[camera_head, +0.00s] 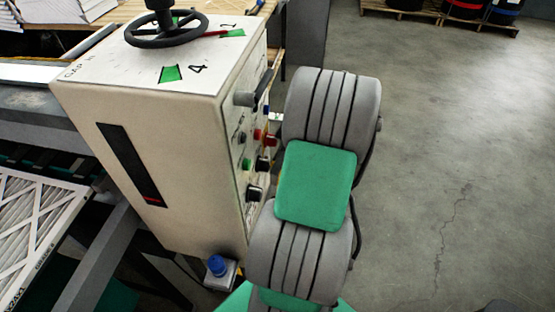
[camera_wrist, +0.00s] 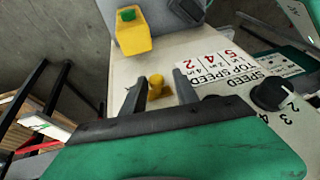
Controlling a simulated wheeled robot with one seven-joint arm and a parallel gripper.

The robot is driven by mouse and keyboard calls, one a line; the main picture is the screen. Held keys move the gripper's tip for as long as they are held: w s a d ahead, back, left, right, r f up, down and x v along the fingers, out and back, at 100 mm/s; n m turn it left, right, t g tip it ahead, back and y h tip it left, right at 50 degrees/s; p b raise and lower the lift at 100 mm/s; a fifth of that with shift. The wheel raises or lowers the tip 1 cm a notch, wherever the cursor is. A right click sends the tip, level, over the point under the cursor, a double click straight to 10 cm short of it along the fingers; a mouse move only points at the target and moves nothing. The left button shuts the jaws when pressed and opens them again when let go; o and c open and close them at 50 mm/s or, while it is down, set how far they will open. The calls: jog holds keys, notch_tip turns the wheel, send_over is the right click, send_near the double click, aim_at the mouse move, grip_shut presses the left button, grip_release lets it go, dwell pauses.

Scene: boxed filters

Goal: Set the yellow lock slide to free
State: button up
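A small yellow knob (camera_wrist: 156,86) stands up from a pale panel in the wrist view; I take it to be the lock slide's grip. My gripper (camera_wrist: 160,82) has its two dark fingers on either side of this knob, with a gap between them, and I cannot tell whether either touches it. The slide's track and any free or locked marking are hidden or too small to read. In the head view, my arm covers part of the control side of the cream cabinet (camera_head: 150,170), and my gripper and the slide do not show.
A yellow block with a green top (camera_wrist: 134,38) sits beyond the fingers. A black speed dial (camera_wrist: 270,95) and a TOP SPEED label (camera_wrist: 222,66) are to the right. In the head view, a black handwheel (camera_head: 165,40) tops the cabinet. Open floor (camera_head: 455,150) lies right.

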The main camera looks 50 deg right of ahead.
jog(key=shift+o, duration=0.4)
jog(key=shift+d+r, duration=0.15)
jog(key=v, duration=0.7)
jog(key=shift+r+p, duration=0.2)
jog(key=shift+p, duration=0.1)
